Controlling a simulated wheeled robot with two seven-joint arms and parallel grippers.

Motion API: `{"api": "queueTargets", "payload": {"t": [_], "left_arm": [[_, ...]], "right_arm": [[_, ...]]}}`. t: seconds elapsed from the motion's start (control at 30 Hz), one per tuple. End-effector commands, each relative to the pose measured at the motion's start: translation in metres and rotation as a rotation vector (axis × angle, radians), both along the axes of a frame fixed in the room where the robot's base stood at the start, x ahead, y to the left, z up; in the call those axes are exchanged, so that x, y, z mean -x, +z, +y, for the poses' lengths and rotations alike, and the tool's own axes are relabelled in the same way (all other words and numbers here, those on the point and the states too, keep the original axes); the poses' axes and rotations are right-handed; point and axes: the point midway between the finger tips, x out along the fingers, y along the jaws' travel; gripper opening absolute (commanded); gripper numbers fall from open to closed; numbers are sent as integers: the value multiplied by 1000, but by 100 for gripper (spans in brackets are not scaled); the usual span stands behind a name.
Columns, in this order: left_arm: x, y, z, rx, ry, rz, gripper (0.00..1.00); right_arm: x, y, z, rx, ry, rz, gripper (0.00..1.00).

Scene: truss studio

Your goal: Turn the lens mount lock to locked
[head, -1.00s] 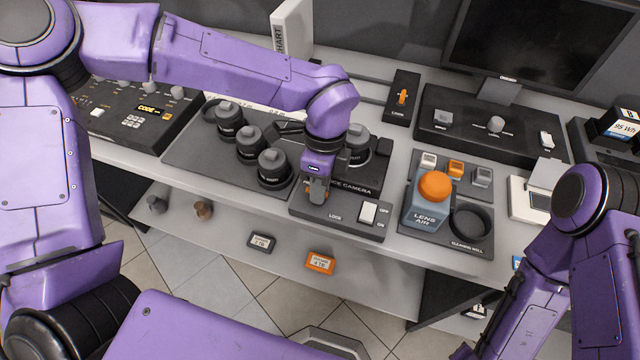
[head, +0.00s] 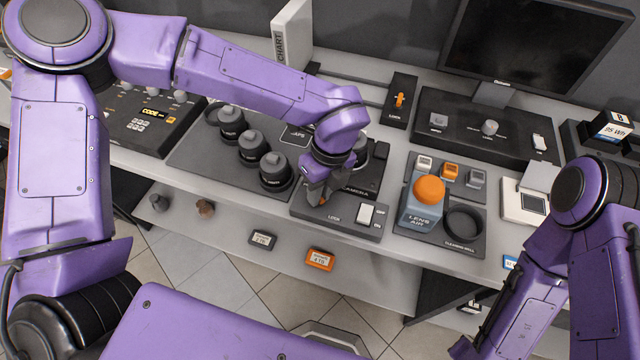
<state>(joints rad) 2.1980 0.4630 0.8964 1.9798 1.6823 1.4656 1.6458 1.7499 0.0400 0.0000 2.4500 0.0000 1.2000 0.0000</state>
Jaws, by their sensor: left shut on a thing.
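The black camera base (head: 345,228) sits at the middle of the bench's front edge, with a LOCK label and a white OFF/ON switch (head: 366,214). My left gripper (head: 317,194) points down at the lens mount lock beside that label and is shut on it. A little orange shows at its fingertips. The gripper and wrist hide most of the lock, so I cannot tell its setting. My left wrist also covers part of the camera behind. My right arm stands at the right, and its gripper is not in view.
Several dark lenses (head: 251,143) stand on a mat to the left. A blue LENS AIR bottle (head: 421,211) with an orange top stands to the right. A small box with an orange lever (head: 400,101) is behind. An orange card (head: 320,260) lies on the lower shelf.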

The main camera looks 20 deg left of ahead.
Motion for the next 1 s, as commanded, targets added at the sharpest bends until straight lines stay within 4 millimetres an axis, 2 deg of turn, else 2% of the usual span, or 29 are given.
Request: {"api": "queueTargets", "payload": {"t": [0.6, 1.0], "left_arm": [[3, 4, 1, 0, -578, 0, 0], [3, 3, 2, 0, -852, -2, 0]], "right_arm": [[0, 39, 0, 0, 0, 0, 0], [0, 56, 0, 0, 0, 0, 0]]}}
